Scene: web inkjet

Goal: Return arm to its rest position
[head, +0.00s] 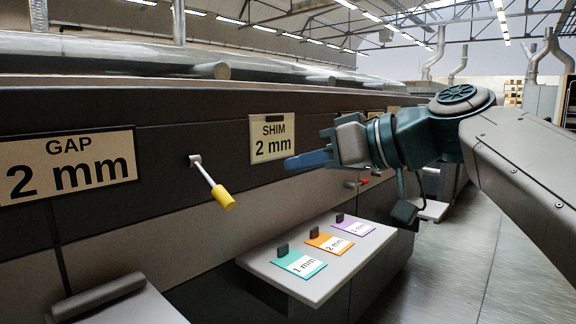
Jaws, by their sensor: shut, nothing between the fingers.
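My gripper (308,160) is in the middle of the head view, at the end of my arm (520,160), which comes in from the right. Its blue fingers are shut with nothing between them and point left. They are in front of the machine's dark side, just below and right of the sign reading SHIM 2 mm (272,138). The gripper is above the small shelf and appears apart from it.
A white shelf (292,284) carries teal (299,264), orange (328,241) and purple (353,225) cards. A yellow-ended lever (222,197) sticks out of the machine. A GAP 2 mm sign (66,166) hangs left. Grey floor (455,270) is clear at right.

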